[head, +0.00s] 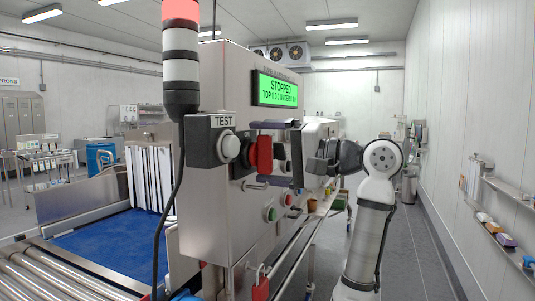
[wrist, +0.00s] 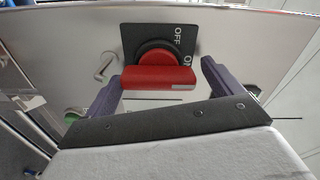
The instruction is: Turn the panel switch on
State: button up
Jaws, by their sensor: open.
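The panel switch is a red rotary handle (head: 264,155) on the steel control cabinet. In the wrist view the handle (wrist: 158,77) sits on a black plate (wrist: 130,38) lettered OFF and ON. It lies crosswise there and stands upright in the head view. Its pale-marked end is near the ON lettering; I cannot tell its exact setting. My gripper (head: 274,154) is open at the switch, with purple fingers above and below the handle in the head view. In the wrist view the fingers (wrist: 161,76) flank the handle, with visible gaps; contact is not clear.
A green display (head: 277,88) reads STOPPED. A TEST box with a white button (head: 229,146) stands left of the switch. Green (head: 272,214) and red (head: 289,199) buttons sit below. A stack light (head: 181,60) rises at the left. The aisle floor at right is free.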

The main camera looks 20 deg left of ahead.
jog(key=d+b, duration=0.3)
jog(key=d, duration=1.1)
jog(key=shift+s, duration=0.25)
